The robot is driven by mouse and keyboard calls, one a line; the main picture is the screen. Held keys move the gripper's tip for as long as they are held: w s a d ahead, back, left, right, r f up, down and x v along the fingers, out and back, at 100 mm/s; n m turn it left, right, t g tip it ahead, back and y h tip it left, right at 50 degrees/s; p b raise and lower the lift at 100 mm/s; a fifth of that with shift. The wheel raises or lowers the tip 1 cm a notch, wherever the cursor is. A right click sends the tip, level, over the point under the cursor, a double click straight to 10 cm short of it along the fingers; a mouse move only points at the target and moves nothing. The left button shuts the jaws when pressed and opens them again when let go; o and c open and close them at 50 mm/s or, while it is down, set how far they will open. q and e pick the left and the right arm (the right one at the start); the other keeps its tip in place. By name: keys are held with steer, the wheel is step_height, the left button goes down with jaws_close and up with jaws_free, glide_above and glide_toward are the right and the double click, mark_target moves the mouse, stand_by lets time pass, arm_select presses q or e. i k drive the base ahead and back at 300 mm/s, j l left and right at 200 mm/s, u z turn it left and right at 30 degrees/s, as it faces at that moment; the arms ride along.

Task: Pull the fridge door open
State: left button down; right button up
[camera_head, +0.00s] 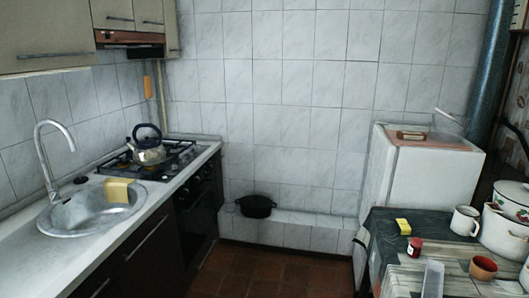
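A white, boxy cabinet that looks like the fridge (432,182) stands against the tiled back wall at the right. A narrow side of it faces left toward the open floor. I cannot make out a handle or a door gap, and it looks closed. The table in front hides its lower part. Neither of my grippers is in view.
A sink counter (85,245) runs along the left. Brown floor (270,268) is clear between.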

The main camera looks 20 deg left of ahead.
mark_target(382, 154)
steer(key=u, duration=1.95)
steer(key=z, duration=2.2)
steer(key=i+j+z, duration=0.1)
steer(key=z, duration=0.3)
steer(key=i+j+z, duration=0.15)
steer(key=z, duration=0.25)
steer(key=i+j+z, duration=0.1)
steer(key=i+j, duration=0.3)
steer(key=j, duration=0.2)
steer(key=i+j+z, duration=0.25)
steer(key=j, duration=0.4)
steer(key=i+j+z, duration=0.1)
steer(key=i+j, duration=0.35)
steer(key=j, duration=0.25)
steer(key=z, duration=0.05)
